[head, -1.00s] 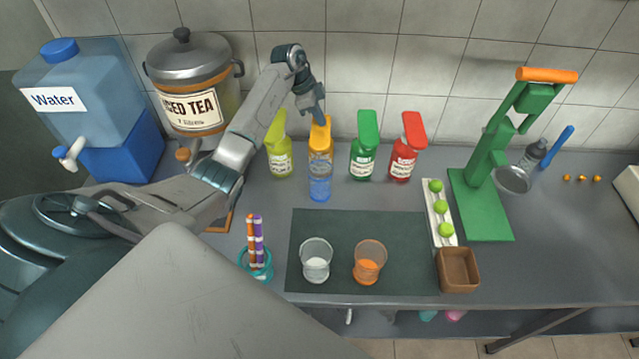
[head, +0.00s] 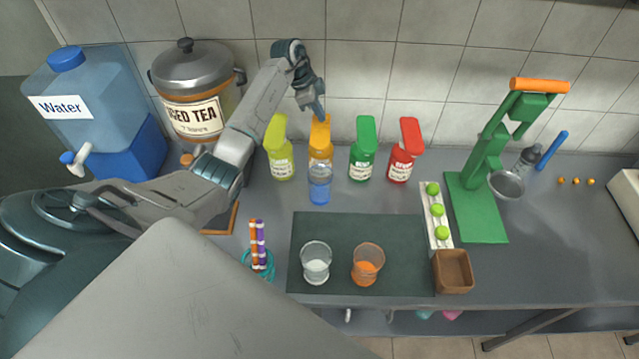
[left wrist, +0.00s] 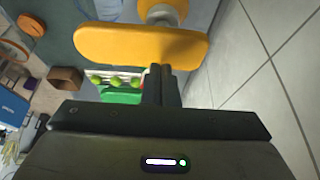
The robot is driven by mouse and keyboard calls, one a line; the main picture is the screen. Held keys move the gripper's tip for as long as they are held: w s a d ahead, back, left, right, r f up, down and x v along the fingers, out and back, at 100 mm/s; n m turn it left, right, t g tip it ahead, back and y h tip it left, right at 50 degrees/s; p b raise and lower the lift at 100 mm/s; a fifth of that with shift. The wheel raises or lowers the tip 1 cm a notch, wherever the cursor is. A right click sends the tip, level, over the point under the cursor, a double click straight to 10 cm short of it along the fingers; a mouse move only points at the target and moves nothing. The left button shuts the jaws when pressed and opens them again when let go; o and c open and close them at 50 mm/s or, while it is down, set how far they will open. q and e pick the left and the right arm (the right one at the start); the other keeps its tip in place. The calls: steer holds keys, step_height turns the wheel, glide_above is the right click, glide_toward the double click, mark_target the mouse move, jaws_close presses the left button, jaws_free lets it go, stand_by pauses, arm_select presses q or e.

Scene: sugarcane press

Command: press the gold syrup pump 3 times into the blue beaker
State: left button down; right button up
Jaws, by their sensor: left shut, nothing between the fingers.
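The gold syrup pump (head: 320,140) stands upright at the back of the counter, between the lime and green pumps. The blue beaker (head: 320,190) stands directly in front of it, under its spout side. My left gripper (head: 318,112) is shut and empty, fingers pointing down at the top of the gold pump. In the left wrist view the gold pump head (left wrist: 140,45) lies just beyond the closed fingertips (left wrist: 158,70). I cannot tell whether they touch. The liquid level in the beaker is too small to tell. My right gripper is not in view.
A lime pump (head: 280,150), a green pump (head: 364,150) and a red pump (head: 404,150) stand beside the gold one. A dark mat (head: 335,228) in front holds a clear cup (head: 316,262) and an orange cup (head: 367,264). A green press (head: 480,190) stands right.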

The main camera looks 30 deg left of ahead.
mark_target(319, 124)
arm_select(q)
steer(key=shift+f, duration=0.1)
stand_by(0.3)
steer(key=shift+f+b, duration=0.95)
steer(key=shift+f, duration=1.15)
steer(key=shift+r, duration=0.1)
steer(key=shift+r+p, duration=1.95)
steer(key=shift+r, duration=0.15)
steer(key=shift+r, duration=0.1)
step_height(319, 124, up, 6)
steer(key=shift+f, duration=0.1)
